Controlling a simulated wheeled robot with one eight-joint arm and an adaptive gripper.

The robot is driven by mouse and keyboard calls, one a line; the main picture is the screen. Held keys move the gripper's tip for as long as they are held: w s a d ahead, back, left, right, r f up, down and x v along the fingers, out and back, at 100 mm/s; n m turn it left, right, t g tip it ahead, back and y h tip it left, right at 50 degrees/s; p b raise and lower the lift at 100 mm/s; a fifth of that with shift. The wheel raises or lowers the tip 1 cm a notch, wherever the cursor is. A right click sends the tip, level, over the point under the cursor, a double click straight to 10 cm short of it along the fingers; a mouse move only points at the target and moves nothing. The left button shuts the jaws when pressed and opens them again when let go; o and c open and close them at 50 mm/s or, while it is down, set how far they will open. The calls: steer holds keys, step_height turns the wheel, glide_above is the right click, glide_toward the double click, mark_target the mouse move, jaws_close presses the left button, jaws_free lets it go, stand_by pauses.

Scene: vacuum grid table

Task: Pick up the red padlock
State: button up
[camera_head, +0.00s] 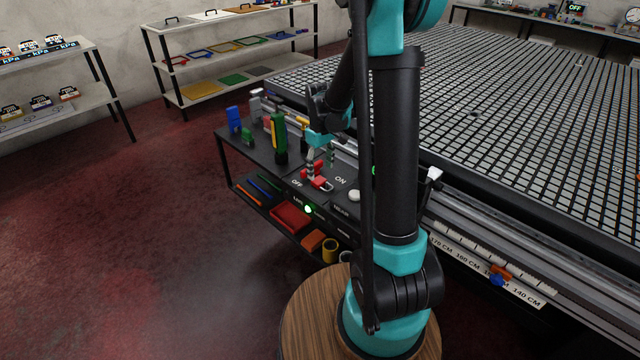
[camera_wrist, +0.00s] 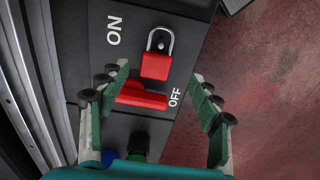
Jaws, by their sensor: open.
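The red padlock (camera_wrist: 156,66) has a red body and a grey metal shackle. In the wrist view it lies on the dark panel between the ON and OFF labels, just past a red switch handle (camera_wrist: 142,97). My gripper (camera_wrist: 160,74) is open, with one green finger on each side of the handle; the padlock is near the fingertips, not gripped. In the head view the padlock (camera_head: 324,184) is a small red shape with a light shackle beside the red handle (camera_head: 311,170).
The dark side bench (camera_head: 255,152) holds blue, green and yellow tools to the left. The large grid table (camera_head: 520,110) lies to the right. Below the bench is a shelf with a red bin (camera_head: 289,216). A blue and a green round part show near the gripper base in the wrist view.

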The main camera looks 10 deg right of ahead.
mark_target(320, 180)
steer(key=f, duration=0.2)
steer(key=w+f, duration=0.1)
steer(key=shift+f, duration=0.4)
steer(key=shift+s+f, duration=0.1)
steer(key=shift+f, duration=0.55)
steer(key=c, duration=1.4)
steer(key=shift+o, duration=0.2)
